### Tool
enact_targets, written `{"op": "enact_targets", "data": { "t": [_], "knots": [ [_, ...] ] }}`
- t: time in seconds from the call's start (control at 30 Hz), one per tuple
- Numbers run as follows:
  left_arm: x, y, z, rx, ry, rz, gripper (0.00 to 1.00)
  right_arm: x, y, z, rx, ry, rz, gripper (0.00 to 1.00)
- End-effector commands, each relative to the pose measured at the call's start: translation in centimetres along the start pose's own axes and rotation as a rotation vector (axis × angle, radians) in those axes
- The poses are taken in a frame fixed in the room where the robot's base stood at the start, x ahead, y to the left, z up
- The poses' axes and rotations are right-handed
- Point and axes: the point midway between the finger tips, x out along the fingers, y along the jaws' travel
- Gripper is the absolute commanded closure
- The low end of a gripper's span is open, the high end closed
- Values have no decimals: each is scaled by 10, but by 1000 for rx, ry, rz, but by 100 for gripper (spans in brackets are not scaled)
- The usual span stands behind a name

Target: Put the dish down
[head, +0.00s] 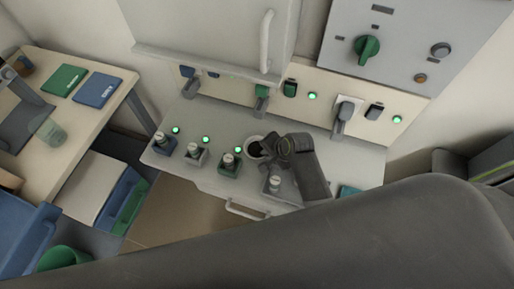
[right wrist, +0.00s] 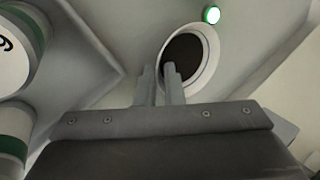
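The dish (head: 254,148) is a small round white-rimmed vessel with a dark inside. It is over the light grey bench top (head: 228,117), just right of a green light. My right gripper (head: 267,149) is at its right side. In the right wrist view the dish (right wrist: 210,65) shows large, with one fingertip inside its rim and the other outside. The fingers (right wrist: 160,88) are close together with the dish wall between them. I cannot tell whether the dish's underside touches the bench. My left gripper is not in view.
Several small blocks with round weights (head: 229,163) stand left of the dish, and another (head: 274,184) stands below the gripper. A furnace (head: 215,30) and a control panel (head: 410,45) rise behind. The bench strip behind the dish is clear.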

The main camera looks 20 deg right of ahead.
Motion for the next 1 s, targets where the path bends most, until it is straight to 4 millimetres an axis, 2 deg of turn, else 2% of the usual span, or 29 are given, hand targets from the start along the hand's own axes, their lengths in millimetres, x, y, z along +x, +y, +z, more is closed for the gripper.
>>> {"op": "enact_targets", "data": {
  "t": [0.17,0.23,0.67,0.77,1.0],
  "knots": [
    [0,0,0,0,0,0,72,0,0,0,0,0,0,92],
    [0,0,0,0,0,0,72,0,0,0,0,0,0,100],
    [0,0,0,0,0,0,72,-2,-1,0,0,0,0,100],
    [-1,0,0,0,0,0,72,-10,-6,0,0,1,-3,100],
    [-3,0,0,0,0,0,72,-47,-27,-1,-1,3,-4,100]
  ]
}}
